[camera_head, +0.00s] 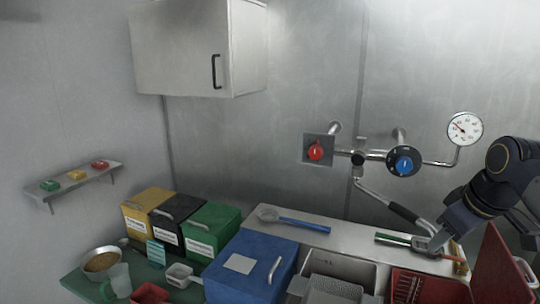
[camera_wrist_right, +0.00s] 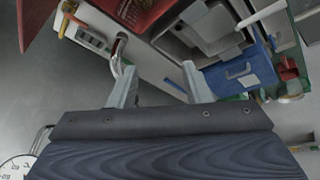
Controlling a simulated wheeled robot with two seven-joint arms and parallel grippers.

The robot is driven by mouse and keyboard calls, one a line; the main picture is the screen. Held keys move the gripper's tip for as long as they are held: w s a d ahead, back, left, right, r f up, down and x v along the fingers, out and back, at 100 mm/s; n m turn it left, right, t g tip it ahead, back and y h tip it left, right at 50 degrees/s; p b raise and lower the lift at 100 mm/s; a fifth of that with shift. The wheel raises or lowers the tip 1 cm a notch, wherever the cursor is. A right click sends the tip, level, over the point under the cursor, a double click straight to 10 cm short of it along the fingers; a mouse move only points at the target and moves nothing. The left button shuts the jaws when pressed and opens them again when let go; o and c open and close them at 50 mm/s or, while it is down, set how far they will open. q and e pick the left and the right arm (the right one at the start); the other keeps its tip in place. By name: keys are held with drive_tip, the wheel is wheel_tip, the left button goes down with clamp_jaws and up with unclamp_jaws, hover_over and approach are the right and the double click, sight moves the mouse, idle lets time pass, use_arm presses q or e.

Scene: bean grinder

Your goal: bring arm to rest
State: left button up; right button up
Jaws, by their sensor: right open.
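My right arm comes in from the right in the head view, dark and jointed. Its gripper (camera_head: 430,243) is low over the back of the steel counter, beside a green cylindrical handle (camera_head: 393,238). I cannot tell from this view whether they touch. In the right wrist view the two fingers of the right gripper (camera_wrist_right: 158,84) stand well apart, with nothing held between them. My left gripper is in neither view.
A red lid (camera_head: 492,262), sink (camera_head: 340,270) and blue box (camera_head: 251,268) stand in front. A wall cabinet (camera_head: 182,50) hangs upper left.

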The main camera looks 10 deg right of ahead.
drive_tip(key=s+a+f+m+y, duration=0.4)
drive_tip(key=s+a+f+m, duration=0.1)
drive_tip(key=s+a+f, duration=1.3)
drive_tip(key=shift+s+a+m+t, duration=0.15)
drive_tip(key=shift+a+m+t, duration=0.15)
drive_tip(key=shift+a, duration=0.35)
idle(0.5)
